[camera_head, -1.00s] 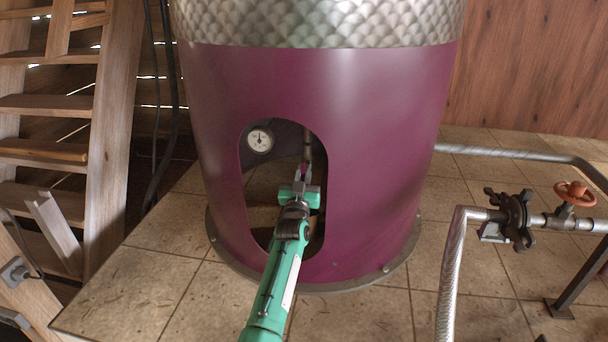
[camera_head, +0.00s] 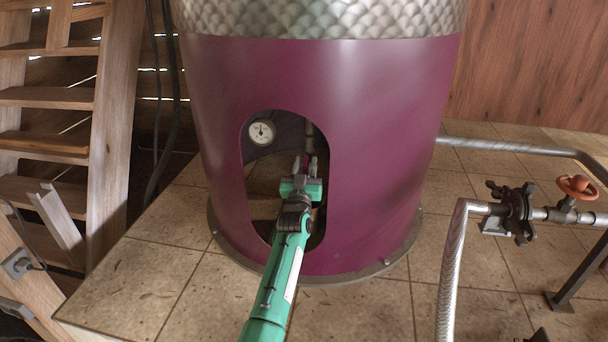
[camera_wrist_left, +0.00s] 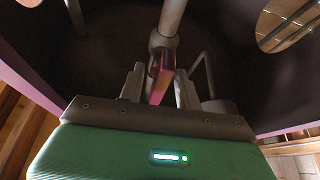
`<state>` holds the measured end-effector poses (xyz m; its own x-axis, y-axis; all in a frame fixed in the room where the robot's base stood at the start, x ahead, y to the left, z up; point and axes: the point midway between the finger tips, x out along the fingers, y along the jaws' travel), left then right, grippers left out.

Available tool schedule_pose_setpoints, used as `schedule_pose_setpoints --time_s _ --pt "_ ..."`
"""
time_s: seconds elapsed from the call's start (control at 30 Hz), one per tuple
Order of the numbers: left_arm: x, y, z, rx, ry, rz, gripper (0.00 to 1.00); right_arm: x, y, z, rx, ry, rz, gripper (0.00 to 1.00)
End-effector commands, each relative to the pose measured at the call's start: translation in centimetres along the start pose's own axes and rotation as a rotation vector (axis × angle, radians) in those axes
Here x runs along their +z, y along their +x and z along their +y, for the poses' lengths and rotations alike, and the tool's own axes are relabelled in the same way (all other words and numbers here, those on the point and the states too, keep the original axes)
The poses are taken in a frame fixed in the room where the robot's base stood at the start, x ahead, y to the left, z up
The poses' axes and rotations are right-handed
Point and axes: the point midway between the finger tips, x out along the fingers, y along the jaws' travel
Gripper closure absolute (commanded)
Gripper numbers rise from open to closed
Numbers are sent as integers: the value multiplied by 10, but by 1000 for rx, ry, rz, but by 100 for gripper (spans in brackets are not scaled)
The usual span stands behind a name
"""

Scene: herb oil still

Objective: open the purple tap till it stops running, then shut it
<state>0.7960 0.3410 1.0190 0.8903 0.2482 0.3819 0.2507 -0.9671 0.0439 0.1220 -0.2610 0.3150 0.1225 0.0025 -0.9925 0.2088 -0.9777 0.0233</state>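The purple tap's handle (camera_wrist_left: 161,82) shows in the left wrist view as a flat upright lever below a grey vertical pipe (camera_wrist_left: 168,22). My left gripper (camera_head: 305,166) reaches into the arched opening of the purple still. In the left wrist view its two fingers (camera_wrist_left: 160,88) stand apart, one on each side of the handle. A gap shows on the right side of the handle, so the gripper looks open around it. The tap's outlet and any flow are not visible. My right gripper is not in view.
The still's purple skirt (camera_head: 385,140) surrounds the opening, with its edges close to my left arm. A round white gauge (camera_head: 262,132) sits inside, upper left. At the right are pipes with an orange handwheel (camera_head: 577,187). Wooden stairs (camera_head: 45,150) stand at the left.

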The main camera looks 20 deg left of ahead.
Motion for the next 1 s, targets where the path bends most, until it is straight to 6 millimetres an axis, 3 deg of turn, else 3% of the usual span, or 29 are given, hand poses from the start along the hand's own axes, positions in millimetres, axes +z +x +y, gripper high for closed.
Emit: schedule_pose_setpoints --time_s 0.17,0.37,0.7,1.0 --pt "3 -19 0 0 0 -2 66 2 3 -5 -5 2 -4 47" --pt "3 -58 0 0 -1 -2 66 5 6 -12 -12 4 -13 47" --pt "3 -118 0 0 -1 -3 66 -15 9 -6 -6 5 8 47" --pt "1 -137 0 0 -1 -2 66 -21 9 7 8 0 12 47"
